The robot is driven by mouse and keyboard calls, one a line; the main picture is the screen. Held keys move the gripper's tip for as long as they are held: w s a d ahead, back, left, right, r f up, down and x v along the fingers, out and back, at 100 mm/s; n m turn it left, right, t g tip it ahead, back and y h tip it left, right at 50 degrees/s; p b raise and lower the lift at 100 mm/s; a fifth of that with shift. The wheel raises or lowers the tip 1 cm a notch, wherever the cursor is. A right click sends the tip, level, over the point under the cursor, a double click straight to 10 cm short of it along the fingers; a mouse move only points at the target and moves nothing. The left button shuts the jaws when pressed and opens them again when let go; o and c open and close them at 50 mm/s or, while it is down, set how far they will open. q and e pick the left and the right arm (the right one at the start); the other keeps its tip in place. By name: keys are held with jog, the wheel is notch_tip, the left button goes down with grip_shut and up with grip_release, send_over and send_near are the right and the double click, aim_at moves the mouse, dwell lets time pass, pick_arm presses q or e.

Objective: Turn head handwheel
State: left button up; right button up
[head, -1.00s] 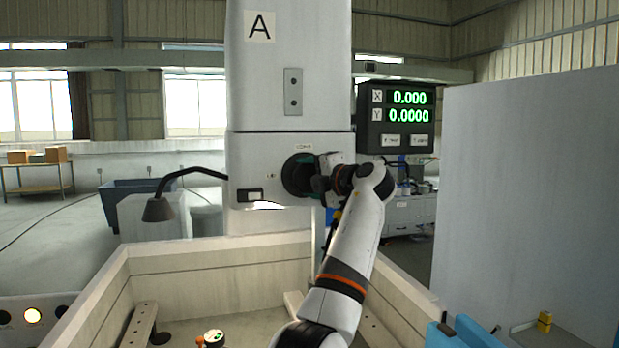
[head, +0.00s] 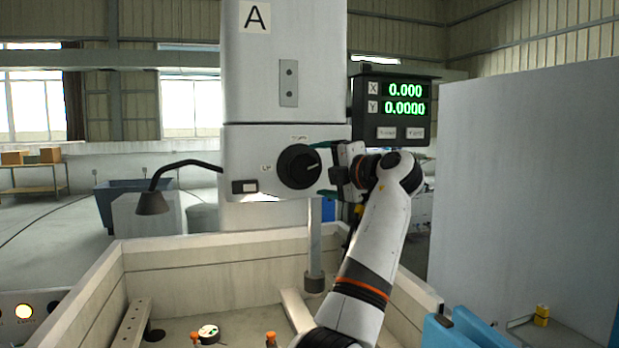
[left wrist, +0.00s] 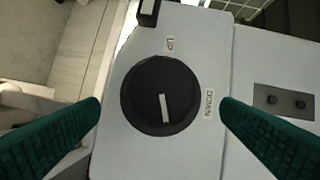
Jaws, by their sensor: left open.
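The head handwheel (head: 297,168) is a round black knob with a white pointer line, on the front of the white machine head (head: 240,160) marked A. In the head view its pointer aims right. In the left wrist view the knob (left wrist: 150,108) sits between the fingers, near UP and DOWN labels; its pointer aims toward the bottom of the picture. My left gripper (head: 324,171) is open, with teal fingers, just right of the knob in the head view. In the left wrist view the gripper (left wrist: 164,106) has visible gaps on both sides of the knob. My right gripper is not in view.
A readout box (head: 391,108) shows X 0.000 and Y 0.0000, right of the head and close to my left wrist. A bent lamp (head: 153,203) reaches out at left. A pale open tank (head: 95,285) lies below. A grey panel (head: 520,190) stands at right.

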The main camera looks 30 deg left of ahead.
pick_arm(q)
jog(key=b+v, duration=0.1)
jog(key=v, duration=0.4)
jog(key=shift+s+d+r, duration=0.1)
jog(key=shift+d, duration=0.2)
